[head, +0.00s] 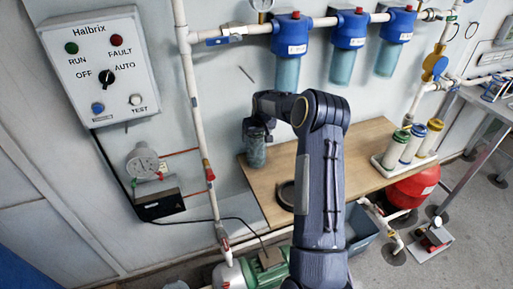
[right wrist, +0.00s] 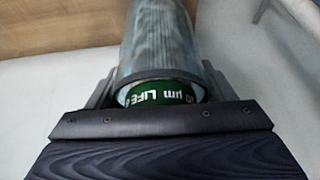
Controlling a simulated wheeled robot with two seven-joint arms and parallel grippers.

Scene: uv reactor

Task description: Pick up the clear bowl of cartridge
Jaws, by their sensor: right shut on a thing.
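A clear bowl (head: 256,153) with a cartridge inside shows below my right gripper (head: 257,128) in the head view, over the far left part of the wooden tabletop. In the right wrist view, the right gripper (right wrist: 160,88) has its fingers on both sides of the clear bowl (right wrist: 158,45) and is shut on it. A green band with white lettering, "µm LIFE", shows inside the bowl's near end. I cannot tell whether the bowl's base touches the tabletop. My left gripper is not in view.
The wooden tabletop (head: 365,150) has a dark ring (head: 287,195) on it, partly behind my arm. A white tray (head: 403,168) of cartridges stands at its right. Blue-headed filter housings (head: 343,45) hang from the wall pipe above. A vertical pipe (head: 195,110) runs left of the bowl.

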